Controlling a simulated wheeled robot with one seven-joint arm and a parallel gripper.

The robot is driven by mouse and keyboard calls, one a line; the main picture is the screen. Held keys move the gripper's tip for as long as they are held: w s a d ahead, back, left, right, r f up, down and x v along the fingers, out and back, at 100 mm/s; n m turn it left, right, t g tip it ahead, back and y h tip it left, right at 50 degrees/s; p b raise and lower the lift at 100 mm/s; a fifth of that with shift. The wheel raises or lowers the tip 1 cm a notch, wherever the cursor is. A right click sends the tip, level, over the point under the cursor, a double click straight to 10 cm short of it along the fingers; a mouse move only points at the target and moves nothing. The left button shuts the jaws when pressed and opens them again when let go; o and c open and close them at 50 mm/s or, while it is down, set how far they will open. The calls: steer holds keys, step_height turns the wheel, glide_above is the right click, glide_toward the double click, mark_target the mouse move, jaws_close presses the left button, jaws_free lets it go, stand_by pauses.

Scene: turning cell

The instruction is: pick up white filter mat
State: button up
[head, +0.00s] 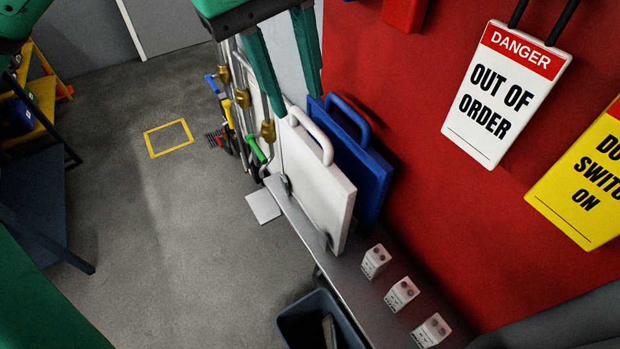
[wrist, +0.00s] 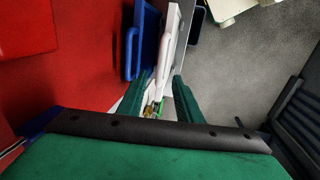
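The white filter mat (head: 312,190) is a flat white panel with a loop handle on top. It stands upright on a grey shelf (head: 300,228), in front of a similar blue panel (head: 358,165). My gripper (head: 295,104) is open, with its two green fingers pointing down just above the white handle. In the wrist view the white mat (wrist: 173,35) shows beyond the gap between the open fingers (wrist: 162,82), its handle roughly in line with the gap. I cannot tell whether the handle is between the fingertips. Nothing is visibly held.
Tools with coloured handles (head: 240,100) hang close behind the fingers. Small white blocks (head: 402,294) sit on the near shelf. A dark bin (head: 318,322) stands below. Danger tags (head: 507,92) hang on the red wall at right. The grey floor at left is mostly clear.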

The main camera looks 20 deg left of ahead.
mark_target(303, 115)
steer(key=shift+w+d+f, duration=0.15)
steer(key=shift+f, duration=0.6)
steer(key=shift+w+d+f, duration=0.1)
steer(key=shift+f, duration=0.65)
jaws_close()
steer(key=shift+r, duration=0.1)
